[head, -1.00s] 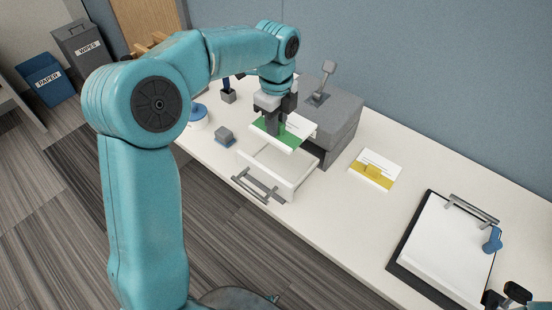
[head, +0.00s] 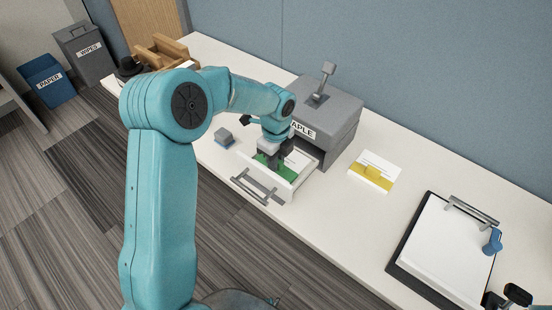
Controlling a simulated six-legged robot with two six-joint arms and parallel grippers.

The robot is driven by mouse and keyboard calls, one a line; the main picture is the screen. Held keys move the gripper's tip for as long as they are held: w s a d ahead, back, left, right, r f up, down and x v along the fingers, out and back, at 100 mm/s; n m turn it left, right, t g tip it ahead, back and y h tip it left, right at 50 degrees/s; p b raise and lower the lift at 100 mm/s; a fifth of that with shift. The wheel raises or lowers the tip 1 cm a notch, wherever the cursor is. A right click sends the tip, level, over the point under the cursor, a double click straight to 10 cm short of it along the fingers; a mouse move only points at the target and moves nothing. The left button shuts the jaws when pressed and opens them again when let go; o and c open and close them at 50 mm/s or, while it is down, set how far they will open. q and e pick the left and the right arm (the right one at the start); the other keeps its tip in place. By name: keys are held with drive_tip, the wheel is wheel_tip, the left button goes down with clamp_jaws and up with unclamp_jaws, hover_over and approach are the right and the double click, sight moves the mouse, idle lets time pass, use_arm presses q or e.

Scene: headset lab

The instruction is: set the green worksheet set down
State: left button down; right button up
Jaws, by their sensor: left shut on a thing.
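The green worksheet set (head: 297,161), white with a green band, is at the open drawer of the grey stapler box, low between the drawer's walls. My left gripper (head: 272,165) points down over the drawer and is shut on the set's green part. The white drawer (head: 302,180) is pulled out toward the front, with a grey handle (head: 255,188). How firmly the set touches the drawer floor is hidden by the gripper. My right gripper (head: 508,298) shows only in part at the bottom right corner.
The grey box (head: 335,115) with a lever stands behind the drawer. A yellow worksheet set (head: 374,171) lies to its right, and a clipboard (head: 446,247) farther right. A wooden tray (head: 160,50) stands at the back left.

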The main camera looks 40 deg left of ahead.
use_arm(q)
drive_tip(key=shift+f, duration=0.1)
drive_tip(key=c, duration=1)
unclamp_jaws()
wheel_tip(320, 180, up, 12)
drive_tip(key=shift+s, duration=0.1)
